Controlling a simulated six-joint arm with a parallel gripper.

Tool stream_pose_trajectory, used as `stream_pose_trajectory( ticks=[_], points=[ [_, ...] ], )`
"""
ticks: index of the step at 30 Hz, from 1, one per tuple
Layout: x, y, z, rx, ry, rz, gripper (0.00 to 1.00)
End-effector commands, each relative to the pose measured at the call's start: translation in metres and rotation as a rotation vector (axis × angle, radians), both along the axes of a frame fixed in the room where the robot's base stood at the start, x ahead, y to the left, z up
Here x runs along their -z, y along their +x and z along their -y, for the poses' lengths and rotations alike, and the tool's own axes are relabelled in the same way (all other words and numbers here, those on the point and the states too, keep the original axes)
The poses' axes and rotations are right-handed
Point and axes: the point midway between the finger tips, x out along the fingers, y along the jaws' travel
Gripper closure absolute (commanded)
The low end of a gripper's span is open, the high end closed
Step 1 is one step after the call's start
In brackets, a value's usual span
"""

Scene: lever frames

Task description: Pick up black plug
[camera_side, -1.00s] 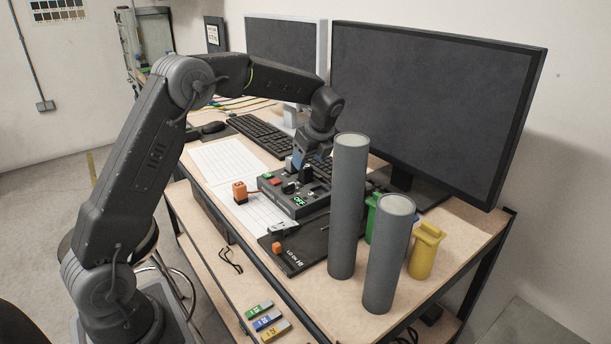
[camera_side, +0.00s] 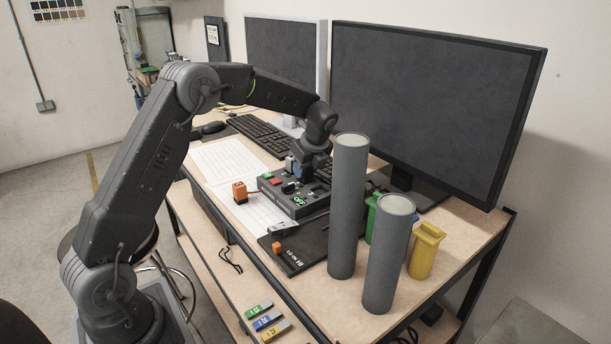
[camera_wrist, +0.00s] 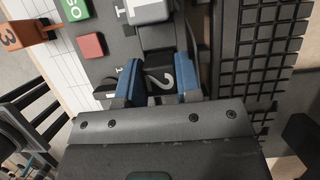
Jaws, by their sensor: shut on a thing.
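The black plug (camera_wrist: 160,82), marked with a white 2, sits between the two blue fingers of my gripper (camera_wrist: 158,84) in the wrist view. The fingers are shut on its sides. In the side view my gripper (camera_side: 302,172) points down over the far part of the dark control box (camera_side: 295,203). The plug cannot be made out clearly there. I cannot tell whether it is seated in the box or lifted off it.
An orange plug (camera_side: 239,191) stands left of the box. A keyboard (camera_side: 262,134) lies behind it. Two tall grey cylinders (camera_side: 347,210) (camera_side: 387,260) stand to the right, near green and yellow objects (camera_side: 426,250). A large monitor (camera_side: 430,100) stands behind. White paper (camera_side: 225,160) lies left.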

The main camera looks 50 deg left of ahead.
Motion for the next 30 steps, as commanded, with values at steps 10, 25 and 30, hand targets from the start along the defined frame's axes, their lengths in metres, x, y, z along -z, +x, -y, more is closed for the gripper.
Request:
stream_pose_trajectory(
  ticks=[10,25,30],
  points=[
    [-0.001,0.000,0.000,0.000,0.000,0.001,0.92],
    [-0.051,-0.011,-0.011,-0.003,-0.001,0.002,0.92],
    [-0.073,-0.039,-0.036,-0.004,-0.001,0.003,0.92]
  ],
)
